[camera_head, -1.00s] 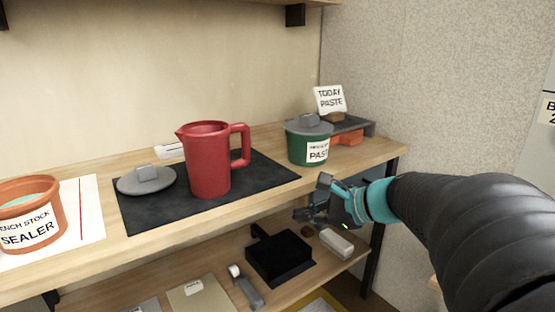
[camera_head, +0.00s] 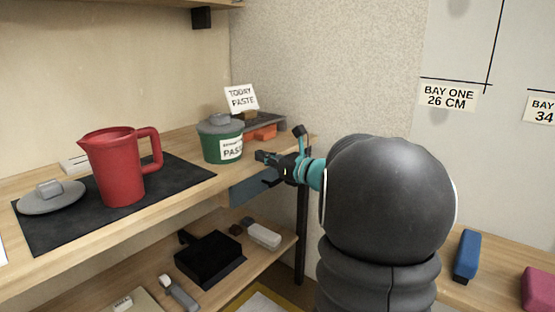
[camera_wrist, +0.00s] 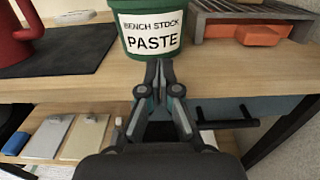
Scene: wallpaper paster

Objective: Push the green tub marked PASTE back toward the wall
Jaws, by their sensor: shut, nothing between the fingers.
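The green tub (camera_head: 222,139) stands upright on the wooden shelf, with a grey lid and a white label reading BENCH STOCK PASTE. It also shows at the top of the wrist view (camera_wrist: 152,32), its upper part cut off. My gripper (camera_head: 262,156) is shut and empty, just in front of the tub near the shelf's front edge. In the wrist view my fingertips (camera_wrist: 159,64) point at the tub's base below the label. I cannot tell whether they touch it. The wall (camera_head: 110,70) is behind the shelf.
A red jug (camera_head: 116,168) and a grey lid (camera_head: 50,197) are on a dark mat (camera_head: 175,185) to the left. A grey rack (camera_head: 262,122), an orange block (camera_head: 265,132) and a TODAY PASTE sign (camera_head: 241,97) stand behind and right of the tub. A lower shelf holds a black tray (camera_head: 208,258).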

